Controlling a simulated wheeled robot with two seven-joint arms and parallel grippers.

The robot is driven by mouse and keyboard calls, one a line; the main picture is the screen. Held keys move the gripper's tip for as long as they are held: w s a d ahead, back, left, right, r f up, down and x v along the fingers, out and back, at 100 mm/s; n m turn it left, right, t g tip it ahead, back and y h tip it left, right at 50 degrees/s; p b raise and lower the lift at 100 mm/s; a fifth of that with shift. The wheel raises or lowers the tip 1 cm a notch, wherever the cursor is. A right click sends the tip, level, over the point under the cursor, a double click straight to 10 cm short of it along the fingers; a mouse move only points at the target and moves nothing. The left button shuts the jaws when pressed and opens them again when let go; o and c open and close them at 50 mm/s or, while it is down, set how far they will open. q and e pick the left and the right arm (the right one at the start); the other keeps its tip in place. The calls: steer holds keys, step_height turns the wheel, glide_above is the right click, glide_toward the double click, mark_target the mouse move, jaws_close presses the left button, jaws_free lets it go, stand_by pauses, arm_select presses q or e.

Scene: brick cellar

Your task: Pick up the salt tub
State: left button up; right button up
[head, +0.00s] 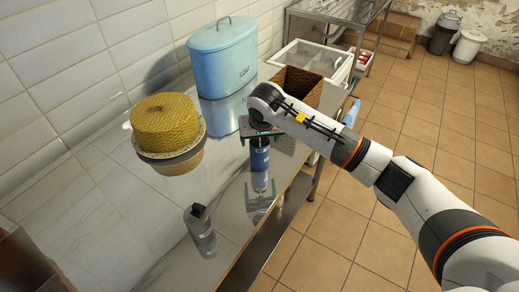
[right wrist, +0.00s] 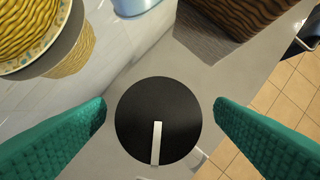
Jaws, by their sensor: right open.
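A blue cylindrical tub (head: 259,158), which I take for the salt tub, stands upright on the shiny metal counter. Its label is too small to read. My right gripper (head: 259,138) is directly above and around its top, pointing down. In the right wrist view, the tub's round black lid (right wrist: 150,115) with a white stripe lies between the open teal fingers (right wrist: 160,108). A gap shows on both sides of the lid, wider on the right. My left gripper is not in view.
A dark grey canister (head: 201,232) stands nearer on the counter (head: 150,225). A yellow woven cake-like thing (head: 165,125) on a plate is at left. A light-blue lidded bin (head: 223,60) and a brown woven box (head: 296,85) stand behind. The counter's right edge is close.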

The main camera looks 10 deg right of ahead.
steer(key=shift+w+f, duration=0.3)
steer(key=shift+f, duration=0.35)
steer(key=c, duration=1.4)
steer(key=shift+c, duration=0.2)
steer(key=shift+r, duration=0.15)
